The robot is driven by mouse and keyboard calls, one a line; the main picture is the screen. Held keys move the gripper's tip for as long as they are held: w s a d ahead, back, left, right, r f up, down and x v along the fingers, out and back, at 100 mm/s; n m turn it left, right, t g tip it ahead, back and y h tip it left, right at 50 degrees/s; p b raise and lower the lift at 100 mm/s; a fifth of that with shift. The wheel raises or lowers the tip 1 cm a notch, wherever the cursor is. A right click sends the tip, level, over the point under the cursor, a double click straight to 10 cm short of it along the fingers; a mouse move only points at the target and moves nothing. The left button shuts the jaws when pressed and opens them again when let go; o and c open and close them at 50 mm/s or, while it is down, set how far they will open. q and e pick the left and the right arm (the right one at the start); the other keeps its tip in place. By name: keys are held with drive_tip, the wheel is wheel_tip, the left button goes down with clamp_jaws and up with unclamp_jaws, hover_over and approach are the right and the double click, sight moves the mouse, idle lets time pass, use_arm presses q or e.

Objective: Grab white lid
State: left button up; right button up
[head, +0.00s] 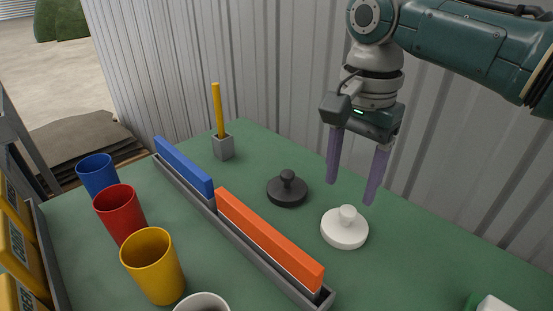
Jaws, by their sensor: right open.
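The white lid (344,230) is a round disc with a knob on top, lying flat on the green table (420,262). My right gripper (350,194) comes down from the upper right, its two purple fingers apart and empty. The fingertips are above the white lid and apart from it, toward the wall behind. A black lid (287,190) of the same shape lies to the left of the white one. My left gripper is not in view.
A grey rack (240,236) holds a blue block (183,166) and an orange block (267,238). Blue (98,176), red (119,213) and yellow (154,265) cups stand at left. A yellow stick (217,110) stands in a grey holder. A corrugated wall (270,70) closes the back.

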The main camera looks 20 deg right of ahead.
sight(349, 209)
drive_tip(key=f, duration=0.2)
drive_tip(key=f+b, duration=0.1)
drive_tip(key=f, duration=0.3)
drive_tip(key=shift+s+d, duration=0.2)
drive_tip(key=shift+s, duration=0.05)
drive_tip(key=shift+c, duration=0.3)
clamp_jaws()
